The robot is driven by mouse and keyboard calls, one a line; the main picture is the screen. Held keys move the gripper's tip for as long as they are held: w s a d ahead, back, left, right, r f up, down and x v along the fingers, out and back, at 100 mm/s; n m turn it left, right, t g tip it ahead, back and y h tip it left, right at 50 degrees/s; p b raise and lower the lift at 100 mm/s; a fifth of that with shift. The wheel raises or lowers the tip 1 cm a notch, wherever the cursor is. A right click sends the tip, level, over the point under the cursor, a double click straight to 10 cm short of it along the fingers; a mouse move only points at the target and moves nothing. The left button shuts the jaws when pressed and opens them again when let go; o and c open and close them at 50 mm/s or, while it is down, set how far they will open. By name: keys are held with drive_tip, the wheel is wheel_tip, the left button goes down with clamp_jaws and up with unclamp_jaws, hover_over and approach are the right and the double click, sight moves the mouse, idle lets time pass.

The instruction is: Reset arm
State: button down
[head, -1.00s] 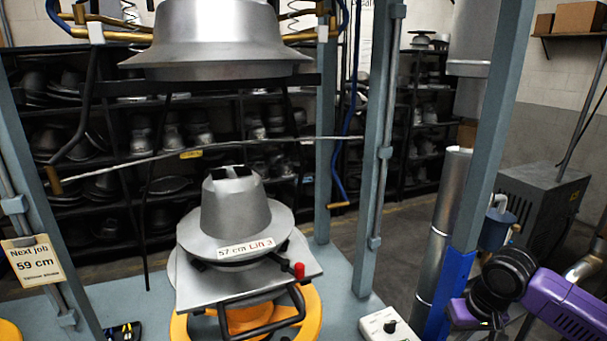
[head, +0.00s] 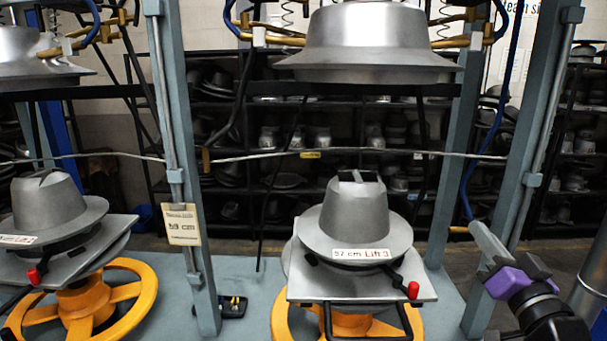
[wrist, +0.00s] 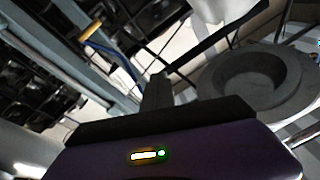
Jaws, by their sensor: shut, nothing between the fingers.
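My gripper (wrist: 156,88) shows in the wrist view as a purple housing with a dark bar and narrow grey fingers closed together, nothing held between them. The middle press has a grey metal hat block (head: 355,215) labelled "57 cm Lift 3" on a square plate above a yellow handwheel (head: 280,325). A silver upper mould (head: 368,40) hangs above it, apart from the block.
A second hat block (head: 50,205) with its own yellow handwheel (head: 90,305) stands at left. Blue-grey posts (head: 180,150) frame the presses. A "59 cm" card (head: 181,224) hangs on one. A blue hose (head: 488,140) hangs near my arm. Dark shelves of moulds line the back.

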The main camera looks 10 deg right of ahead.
drive_tip(key=s+a+f+n+g+y, duration=0.1)
drive_tip(key=s+a+f+n, duration=0.1)
drive_tip(key=s+a+f, duration=0.5)
drive_tip(key=s+a+f+n+g+y+b, duration=0.1)
drive_tip(key=s+a+f, duration=0.6)
drive_tip(key=s, duration=1.1)
drive_tip(key=s+a+f+n+g+y+b, duration=0.1)
drive_tip(key=s+a+f+n+g, duration=0.2)
drive_tip(key=s+a+f, duration=0.5)
drive_tip(key=s+f, duration=0.3)
drive_tip(key=s, duration=0.2)
drive_tip(key=shift+s+f+y, duration=0.2)
drive_tip(key=shift+f+y, duration=0.05)
drive_tip(key=shift+y, duration=0.05)
